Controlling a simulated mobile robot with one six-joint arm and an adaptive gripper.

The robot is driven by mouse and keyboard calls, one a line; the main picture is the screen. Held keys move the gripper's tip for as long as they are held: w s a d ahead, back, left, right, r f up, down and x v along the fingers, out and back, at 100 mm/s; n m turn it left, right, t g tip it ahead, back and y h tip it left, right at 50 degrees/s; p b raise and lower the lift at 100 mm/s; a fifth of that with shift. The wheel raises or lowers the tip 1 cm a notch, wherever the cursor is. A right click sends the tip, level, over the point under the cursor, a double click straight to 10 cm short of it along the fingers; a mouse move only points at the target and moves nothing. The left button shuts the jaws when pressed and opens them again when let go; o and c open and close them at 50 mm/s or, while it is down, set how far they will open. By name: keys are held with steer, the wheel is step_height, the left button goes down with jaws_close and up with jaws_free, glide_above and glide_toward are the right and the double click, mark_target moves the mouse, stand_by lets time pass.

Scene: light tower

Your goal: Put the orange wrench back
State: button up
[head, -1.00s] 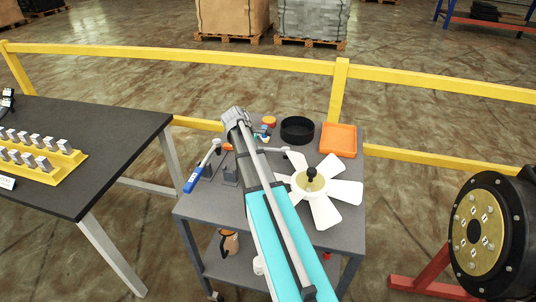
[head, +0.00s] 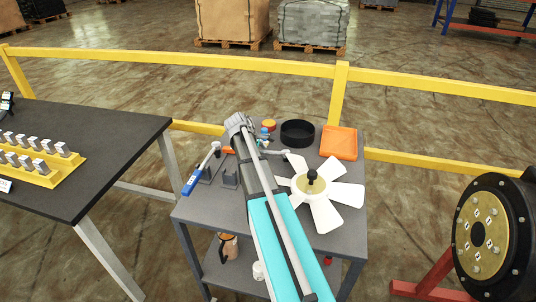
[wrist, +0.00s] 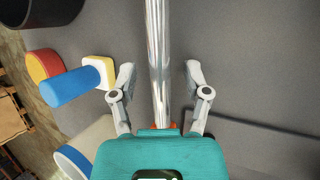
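The orange wrench lies on the grey cart across under my arm. In the head view its orange part (head: 228,150) shows left of the arm, and a silvery end shows to the right. In the wrist view its chrome shaft (wrist: 158,60) runs between my fingers, with a bit of orange at the lower end. My gripper (wrist: 160,78) is open, one finger on each side of the shaft with gaps. It also shows from behind in the head view (head: 238,122). A grey holder bracket (head: 230,177) stands left of the arm. The arm hides the wrench's middle.
A blue-handled wrench (head: 192,182) leans at the cart's left. A white fan (head: 325,200), black ring (head: 297,133) and orange tray (head: 339,142) occupy its right and back. Small coloured objects (wrist: 75,85) lie near my left finger. A yellow rail (head: 200,57) runs behind.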

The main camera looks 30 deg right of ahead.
mark_target(262, 151)
jaws_close()
steer(key=shift+r, duration=0.2)
stand_by(0.3)
step_height(262, 151, up, 10)
steer(key=p, duration=1)
steer(key=shift+f, duration=0.2)
stand_by(0.4)
